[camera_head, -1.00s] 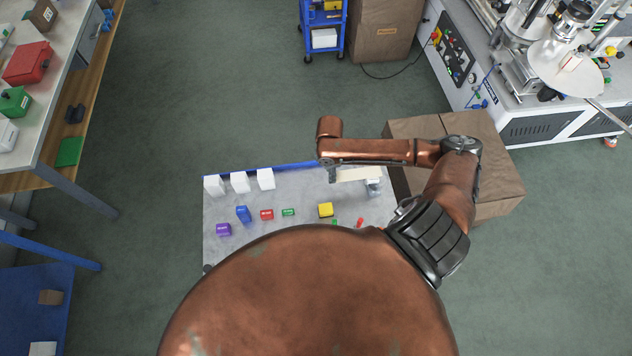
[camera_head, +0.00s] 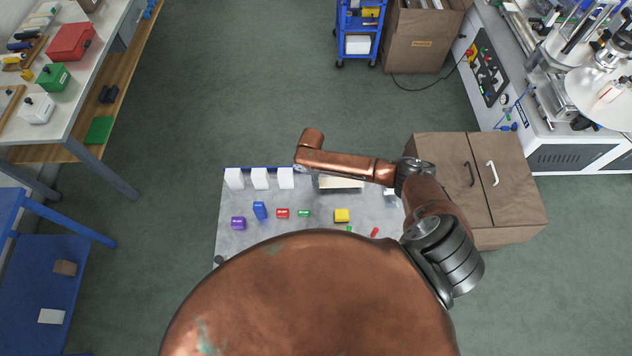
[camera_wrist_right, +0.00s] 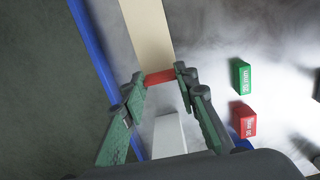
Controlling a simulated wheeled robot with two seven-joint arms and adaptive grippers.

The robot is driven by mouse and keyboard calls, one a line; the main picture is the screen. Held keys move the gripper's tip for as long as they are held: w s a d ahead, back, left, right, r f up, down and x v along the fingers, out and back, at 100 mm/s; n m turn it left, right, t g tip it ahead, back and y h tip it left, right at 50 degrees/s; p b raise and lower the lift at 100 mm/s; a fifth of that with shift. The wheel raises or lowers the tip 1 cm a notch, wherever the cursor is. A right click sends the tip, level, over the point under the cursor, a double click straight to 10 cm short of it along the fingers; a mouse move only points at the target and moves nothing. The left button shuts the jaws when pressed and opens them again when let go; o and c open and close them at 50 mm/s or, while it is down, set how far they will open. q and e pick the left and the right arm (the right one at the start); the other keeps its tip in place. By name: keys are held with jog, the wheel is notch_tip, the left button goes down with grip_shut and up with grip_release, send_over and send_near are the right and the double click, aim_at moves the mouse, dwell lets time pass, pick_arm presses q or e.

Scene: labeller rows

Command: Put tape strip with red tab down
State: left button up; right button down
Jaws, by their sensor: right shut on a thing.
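The tape strip is a long cream band (camera_wrist_right: 149,32) with a red tab (camera_wrist_right: 160,77) at its near end in the right wrist view. My right gripper (camera_wrist_right: 163,84) is shut on the red tab, with one finger at each side of it. The strip extends away from the fingers, along the table's blue edge. I cannot tell whether the strip touches the table. My left gripper is not in view.
The grey table (camera_head: 270,193) has a row of white blocks (camera_head: 260,178) at its back left. One white block (camera_wrist_right: 170,135) is just beneath the right gripper.

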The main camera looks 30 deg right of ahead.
jog(key=shift+f, duration=1.4)
jog(key=shift+f, duration=0.3)
jog(key=c, duration=1.5)
grip_release()
jog(key=shift+r, duration=0.3)
jog(key=r, duration=1.2)
jog(key=shift+w+a, duration=0.1)
jog(key=shift+a, duration=0.2)
